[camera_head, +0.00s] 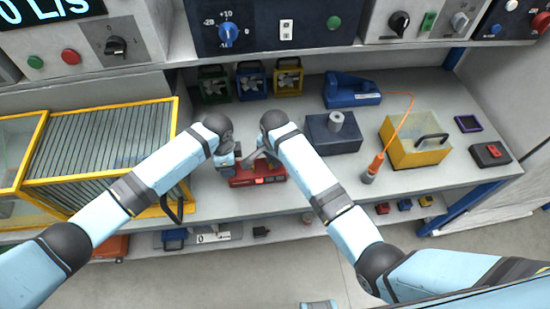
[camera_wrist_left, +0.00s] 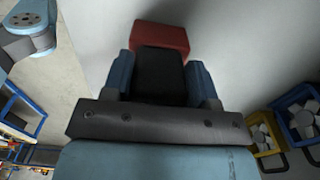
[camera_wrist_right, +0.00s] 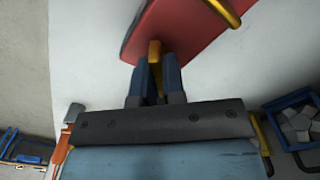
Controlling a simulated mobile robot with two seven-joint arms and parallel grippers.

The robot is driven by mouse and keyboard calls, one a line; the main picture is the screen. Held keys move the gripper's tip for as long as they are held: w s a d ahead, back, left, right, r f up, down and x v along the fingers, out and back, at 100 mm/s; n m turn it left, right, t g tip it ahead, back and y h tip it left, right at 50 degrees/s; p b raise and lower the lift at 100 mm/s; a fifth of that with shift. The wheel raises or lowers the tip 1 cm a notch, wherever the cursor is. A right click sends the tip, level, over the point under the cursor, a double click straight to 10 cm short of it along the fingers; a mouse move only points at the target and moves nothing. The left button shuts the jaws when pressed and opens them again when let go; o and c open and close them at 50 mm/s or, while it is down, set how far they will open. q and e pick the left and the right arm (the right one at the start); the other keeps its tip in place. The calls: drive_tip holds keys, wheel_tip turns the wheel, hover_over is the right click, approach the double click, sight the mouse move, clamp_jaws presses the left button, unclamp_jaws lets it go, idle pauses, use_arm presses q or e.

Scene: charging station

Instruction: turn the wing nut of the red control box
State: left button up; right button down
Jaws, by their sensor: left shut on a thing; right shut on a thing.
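The red control box (camera_head: 262,179) lies near the front edge of the bench. Both my grippers are at it. In the left wrist view, my left gripper (camera_wrist_left: 162,72) is shut on a black block-shaped part (camera_wrist_left: 161,75) that adjoins the red body (camera_wrist_left: 160,38). In the right wrist view, my right gripper (camera_wrist_right: 155,75) is shut on a narrow yellow piece, seemingly the wing nut (camera_wrist_right: 155,55), beside the red body (camera_wrist_right: 178,28). In the head view, the arms partly hide the box and both fingertips.
Green (camera_head: 213,85), blue (camera_head: 250,82) and yellow (camera_head: 288,77) fan boxes stand behind. A blue box (camera_head: 333,136) and a yellow case (camera_head: 418,142) stand to the right, with an orange-handled tool (camera_head: 374,167) between. A yellow-framed rack (camera_head: 105,150) is left.

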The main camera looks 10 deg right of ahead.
idle(0.4)
drive_tip(key=c, duration=1.2)
unclamp_jaws()
drive_tip(key=shift+r, duration=3.8)
